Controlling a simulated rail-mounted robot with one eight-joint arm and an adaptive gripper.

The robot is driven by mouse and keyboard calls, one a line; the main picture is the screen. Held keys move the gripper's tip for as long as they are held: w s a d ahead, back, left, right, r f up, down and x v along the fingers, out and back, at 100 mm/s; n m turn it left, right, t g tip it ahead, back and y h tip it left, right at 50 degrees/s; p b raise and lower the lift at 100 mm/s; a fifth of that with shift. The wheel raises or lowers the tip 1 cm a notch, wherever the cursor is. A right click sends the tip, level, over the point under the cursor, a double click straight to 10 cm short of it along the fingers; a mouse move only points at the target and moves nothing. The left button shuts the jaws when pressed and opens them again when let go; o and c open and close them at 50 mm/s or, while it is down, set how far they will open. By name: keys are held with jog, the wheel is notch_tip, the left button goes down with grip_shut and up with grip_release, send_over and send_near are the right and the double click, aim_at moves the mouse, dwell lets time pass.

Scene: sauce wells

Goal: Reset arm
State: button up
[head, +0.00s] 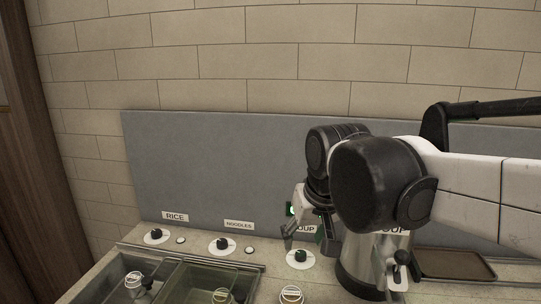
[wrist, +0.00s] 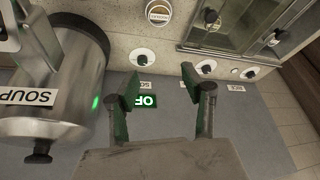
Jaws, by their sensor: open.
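My gripper (head: 309,240) hangs in front of the grey back panel, above the counter, near the dial by the partly hidden SOUP label. In the wrist view my gripper (wrist: 160,84) has its two fingers spread apart with nothing between them. The black-knobbed dial (head: 299,258) sits below the gripper in the head view, apart from it; a dial (wrist: 143,57) also shows just beyond the fingertips in the wrist view. A green lit sign (wrist: 147,101) is partly hidden behind one finger.
A steel soup pot (head: 362,268) stands right of the gripper, close by; it fills the left of the wrist view (wrist: 62,80). Lidded wells (head: 180,283) and further dials (head: 221,245) are at left. A brown tray (head: 455,265) lies at right. The wall above is clear.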

jog(key=s+d+f+m+t, duration=0.1)
jog(key=s+d+f, duration=0.2)
jog(key=s+d, duration=0.3)
jog(key=s+d+f+m+t+h, duration=0.1)
jog(key=s+d+f, duration=0.3)
jog(key=s+d, duration=0.2)
jog(key=shift+s+d+f+t, duration=0.3)
jog(key=shift+d+t, duration=0.1)
jog(key=shift+d, duration=0.2)
